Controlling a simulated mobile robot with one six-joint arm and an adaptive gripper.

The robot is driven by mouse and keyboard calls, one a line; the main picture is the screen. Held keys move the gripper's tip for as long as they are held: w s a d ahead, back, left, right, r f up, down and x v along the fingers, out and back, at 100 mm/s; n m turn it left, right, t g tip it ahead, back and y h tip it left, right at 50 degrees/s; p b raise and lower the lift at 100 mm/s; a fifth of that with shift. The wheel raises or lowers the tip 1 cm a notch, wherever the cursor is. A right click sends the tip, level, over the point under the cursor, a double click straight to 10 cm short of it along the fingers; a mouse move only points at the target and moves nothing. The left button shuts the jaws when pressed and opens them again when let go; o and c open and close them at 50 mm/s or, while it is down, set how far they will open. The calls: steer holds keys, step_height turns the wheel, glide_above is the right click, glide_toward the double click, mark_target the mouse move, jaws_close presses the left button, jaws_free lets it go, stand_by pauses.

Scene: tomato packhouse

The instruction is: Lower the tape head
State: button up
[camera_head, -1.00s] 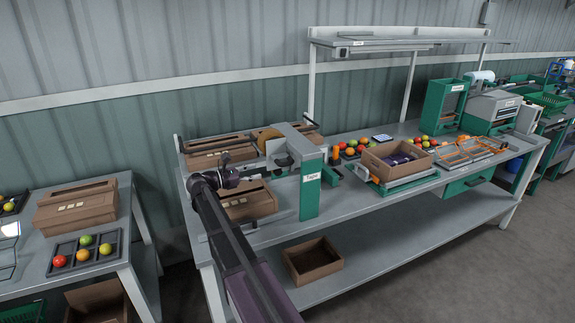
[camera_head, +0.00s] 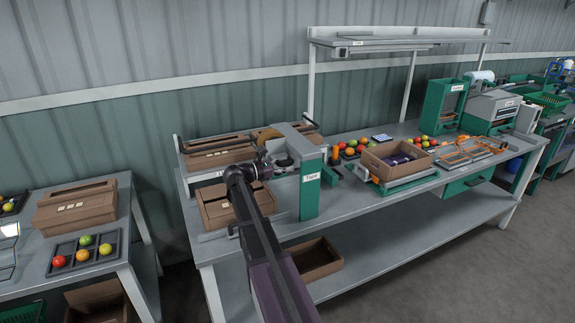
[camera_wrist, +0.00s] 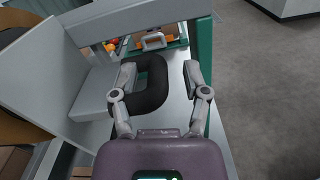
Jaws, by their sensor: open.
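The tape machine has a green post marked "Tape" (camera_head: 311,185) and a grey head (camera_head: 290,141) at the left end of the bench. A brown tape roll (camera_head: 268,134) sits at the head. In the wrist view, a thick black loop handle (camera_wrist: 155,90) stands beside the grey head (camera_wrist: 45,75). My gripper (camera_wrist: 158,72) is open with one finger on each side of the handle's right bar. The left finger overlaps the loop's opening. I cannot tell whether either finger touches it.
An open carton (camera_head: 215,206) lies beside my arm on the bench. More cartons (camera_head: 203,145) stand behind it. An open box (camera_head: 372,162) and loose tomatoes (camera_head: 352,146) are right of the post. A carton (camera_head: 315,262) sits on the lower shelf.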

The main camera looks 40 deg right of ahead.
steer(key=shift+c, duration=0.2)
jaws_close()
step_height(320, 180, down, 6)
steer(key=b, duration=0.6)
steer(key=shift+s, duration=0.2)
steer(key=shift+o, duration=0.2)
jaws_free()
steer(key=shift+w, duration=0.1)
steer(key=shift+w, duration=0.1)
